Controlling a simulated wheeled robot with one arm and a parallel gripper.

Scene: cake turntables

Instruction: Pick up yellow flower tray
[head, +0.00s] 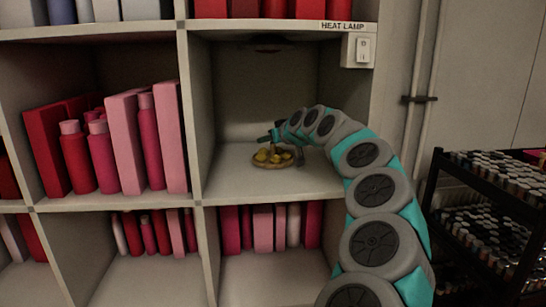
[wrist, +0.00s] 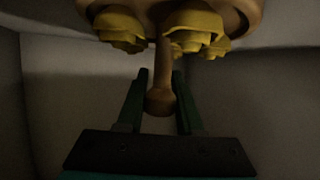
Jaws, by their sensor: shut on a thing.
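The yellow flower tray (head: 258,162) is a round wooden tray with yellow flowers on it, inside the middle shelf compartment in the head view. In the wrist view its wooden rim (wrist: 255,10) and yellow flowers (wrist: 193,27) are at the top. A wooden handle (wrist: 161,75) with a rounded end runs between my fingers. My gripper (wrist: 160,75) is shut on this handle. In the head view my gripper (head: 268,138) reaches in from the right at the tray, and its fingertips are too small to make out. I cannot tell whether the tray touches the shelf.
Compartment walls (head: 200,115) stand close on both sides, with a shelf board above. A heat lamp switch (head: 363,50) is at the upper right. Pink and red books and bottles (head: 125,140) fill the left compartment. A black rack (head: 490,215) stands at the right.

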